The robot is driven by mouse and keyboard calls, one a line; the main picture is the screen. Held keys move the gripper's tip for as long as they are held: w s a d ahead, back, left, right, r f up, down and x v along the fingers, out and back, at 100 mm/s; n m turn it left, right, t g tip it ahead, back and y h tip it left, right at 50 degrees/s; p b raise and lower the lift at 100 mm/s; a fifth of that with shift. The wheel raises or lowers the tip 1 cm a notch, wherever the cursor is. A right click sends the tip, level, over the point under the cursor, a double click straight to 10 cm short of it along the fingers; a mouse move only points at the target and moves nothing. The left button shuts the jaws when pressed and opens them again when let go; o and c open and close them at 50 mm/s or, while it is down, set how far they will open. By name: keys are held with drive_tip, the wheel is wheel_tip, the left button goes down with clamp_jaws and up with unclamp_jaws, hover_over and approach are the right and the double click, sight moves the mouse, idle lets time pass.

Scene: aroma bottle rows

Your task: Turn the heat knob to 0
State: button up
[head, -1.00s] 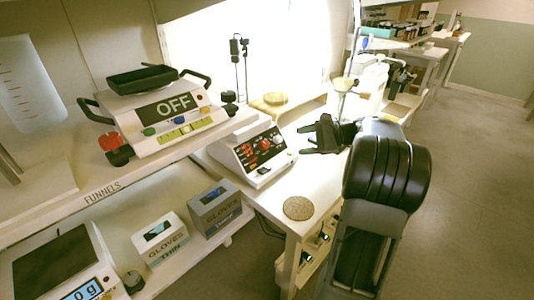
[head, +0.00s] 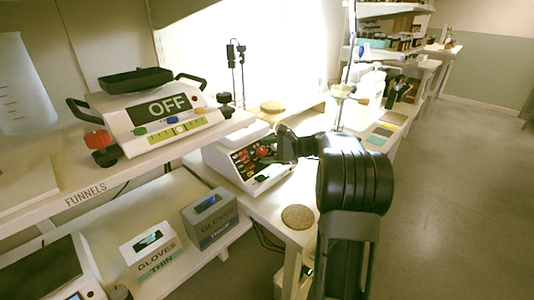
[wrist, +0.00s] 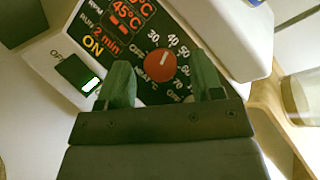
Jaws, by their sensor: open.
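The heat knob (wrist: 160,66) is a round red-orange dial on the black panel of a white machine (head: 221,155). In the wrist view its white line points upward, toward the 30 to 40 marks; an OFF mark is at its lower right. My gripper (wrist: 158,61) is open, its two green-grey fingers on either side of the knob's lower part. Whether they touch it I cannot tell. In the head view my gripper (head: 283,147) is just right of the panel and the red knob (head: 264,152).
The panel's red display (wrist: 126,14) reads 45°C. A dark switch (wrist: 79,73) sits left of the fingers, beside lit ON lettering. A round cork mat (head: 298,216) lies on the bench in front. A scale-like device (head: 160,108) showing OFF stands on the left shelf.

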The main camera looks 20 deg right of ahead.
drive_tip(key=shift+w+a, duration=0.2)
drive_tip(key=c, duration=0.9)
